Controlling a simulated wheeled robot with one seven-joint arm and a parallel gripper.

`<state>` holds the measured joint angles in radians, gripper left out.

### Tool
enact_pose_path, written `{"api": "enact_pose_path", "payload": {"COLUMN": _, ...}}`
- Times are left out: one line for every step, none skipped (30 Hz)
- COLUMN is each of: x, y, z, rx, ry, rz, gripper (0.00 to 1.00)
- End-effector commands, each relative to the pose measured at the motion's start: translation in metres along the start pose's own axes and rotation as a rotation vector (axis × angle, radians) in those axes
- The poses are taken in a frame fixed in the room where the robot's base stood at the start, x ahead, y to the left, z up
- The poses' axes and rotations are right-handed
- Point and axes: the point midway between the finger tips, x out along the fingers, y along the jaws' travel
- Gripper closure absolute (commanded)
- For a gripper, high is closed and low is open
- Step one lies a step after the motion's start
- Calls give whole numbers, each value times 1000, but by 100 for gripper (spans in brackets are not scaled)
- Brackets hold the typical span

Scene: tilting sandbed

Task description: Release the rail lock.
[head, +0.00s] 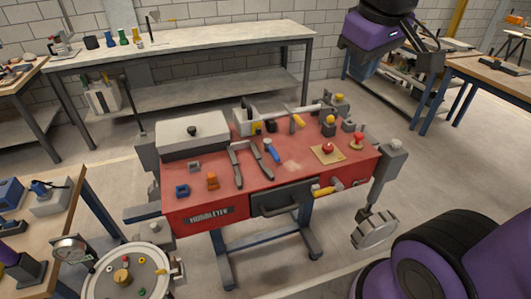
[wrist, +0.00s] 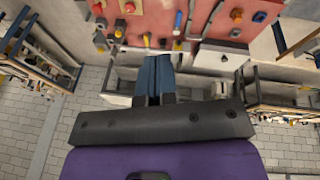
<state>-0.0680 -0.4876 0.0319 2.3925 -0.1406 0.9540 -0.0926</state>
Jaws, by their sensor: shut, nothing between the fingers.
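A red sandbed table (head: 205,205) labelled with a name plate stands in the middle of the head view, with several fittings on top. Which fitting is the rail lock I cannot tell for certain. A pale rail (head: 300,109) runs along its back edge. A yellow handle (head: 325,190) sits at the front edge, right of a dark drawer (head: 284,197). A red knob (head: 328,147) stands on a tan plate near the right end. My gripper (head: 363,68) is raised beyond the table at upper right, apart from it. In the wrist view my gripper (wrist: 158,75) is shut and empty.
A grey-lidded box (head: 192,132) covers the table's back left; loose tools lie mid-top. A handwheel (head: 375,232) hangs at the right. A round dial plate (head: 125,272) stands at front left. Workbenches (head: 180,50) line the back and sides, with open floor between.

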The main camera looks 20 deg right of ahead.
Motion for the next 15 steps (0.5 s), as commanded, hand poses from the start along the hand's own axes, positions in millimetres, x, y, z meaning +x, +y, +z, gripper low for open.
{"api": "enact_pose_path", "payload": {"x": 5, "y": 0, "z": -10, "rx": -35, "ry": -23, "rz": 6, "gripper": 100}}
{"api": "enact_pose_path", "payload": {"x": 8, "y": 0, "z": -15, "rx": -56, "ry": -35, "rz": 11, "gripper": 100}}
{"api": "enact_pose_path", "payload": {"x": 11, "y": 0, "z": -22, "rx": -82, "ry": -50, "rz": 17, "gripper": 100}}
{"api": "enact_pose_path", "payload": {"x": 14, "y": 0, "z": -27, "rx": -103, "ry": -62, "rz": 22, "gripper": 100}}
{"api": "enact_pose_path", "payload": {"x": 17, "y": -1, "z": -33, "rx": -125, "ry": -74, "rz": 26, "gripper": 100}}
{"api": "enact_pose_path", "payload": {"x": 21, "y": -1, "z": -40, "rx": -153, "ry": -89, "rz": 32, "gripper": 100}}
{"api": "enact_pose_path", "payload": {"x": 24, "y": -2, "z": -45, "rx": -175, "ry": -102, "rz": 36, "gripper": 100}}
{"api": "enact_pose_path", "payload": {"x": 27, "y": -2, "z": -50, "rx": -195, "ry": -113, "rz": 40, "gripper": 100}}
{"api": "enact_pose_path", "payload": {"x": 32, "y": -3, "z": -57, "rx": -224, "ry": -129, "rz": 45, "gripper": 100}}
{"api": "enact_pose_path", "payload": {"x": 35, "y": -4, "z": -62, "rx": -245, "ry": -140, "rz": 50, "gripper": 100}}
{"api": "enact_pose_path", "payload": {"x": 39, "y": -5, "z": -68, "rx": -266, "ry": -151, "rz": 53, "gripper": 100}}
{"api": "enact_pose_path", "payload": {"x": 44, "y": -6, "z": -75, "rx": -294, "ry": -166, "rz": 58, "gripper": 100}}
{"api": "enact_pose_path", "payload": {"x": 48, "y": -7, "z": -80, "rx": -316, "ry": -177, "rz": 62, "gripper": 100}}
{"api": "enact_pose_path", "payload": {"x": 52, "y": -8, "z": -85, "rx": -338, "ry": -188, "rz": 65, "gripper": 100}}
{"api": "enact_pose_path", "payload": {"x": 58, "y": -10, "z": -92, "rx": -365, "ry": -204, "rz": 70, "gripper": 100}}
